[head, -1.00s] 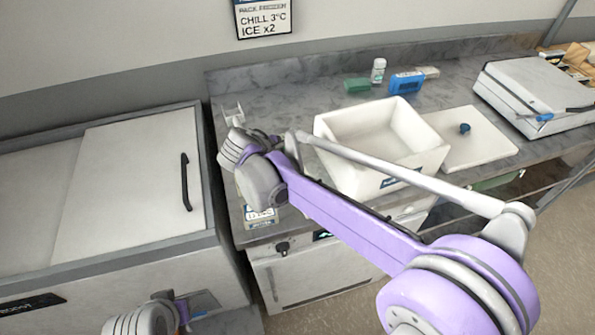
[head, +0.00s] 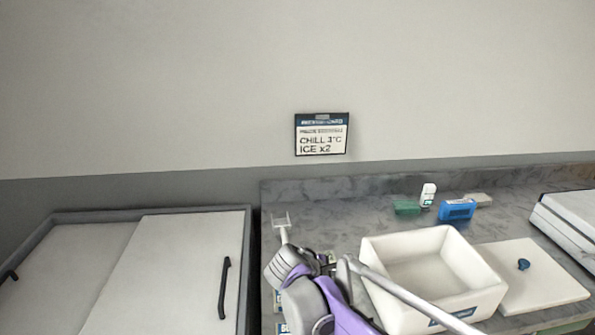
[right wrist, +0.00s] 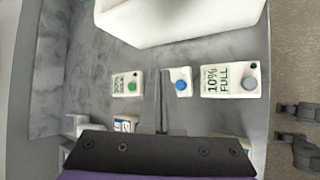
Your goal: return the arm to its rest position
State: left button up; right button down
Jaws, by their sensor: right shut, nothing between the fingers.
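My right arm (head: 350,318), purple and grey, reaches in from the bottom of the head view, over the left end of the counter. Its hand is left of the white tub (head: 400,315). In the right wrist view my right gripper (right wrist: 162,85) is shut and empty, its dark fingers pointing down over the grey counter. The fingers are mostly hidden by the hand in the head view. My left arm and gripper are out of view.
Packs with green (right wrist: 127,83), blue (right wrist: 180,82) and grey (right wrist: 231,81) caps lie near the fingers. A white lid (head: 540,280) lies right of the tub. A blue box (head: 457,210) and small bottle (head: 428,195) stand behind. A chest freezer (head: 165,275) is at left.

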jog(key=s+d+m+y, duration=0.1)
jog(key=s+m, duration=0.1)
jog(key=s, duration=0.2)
jog(key=s+d+f+m+y, duration=0.1)
jog(key=s+d+m, duration=0.1)
jog(key=s, duration=0.2)
jog(key=s+d+f+m+g+y, duration=0.1)
jog(key=s+m, duration=0.1)
jog(key=s, duration=0.2)
jog(key=shift+s+d+f+m, duration=0.2)
jog(key=shift+d+f+m, duration=0.05)
jog(key=shift+d+m, duration=0.05)
jog(key=s+f+m+y, duration=0.2)
jog(key=s+f+m, duration=0.1)
jog(key=s, duration=0.3)
jog(key=s+f+m+y, duration=0.2)
jog(key=s+f+m, duration=0.1)
jog(key=s+m, duration=0.3)
jog(key=shift+s+a+m+t, duration=0.3)
jog(key=shift+s+a+t, duration=0.15)
jog(key=shift+s, duration=0.25)
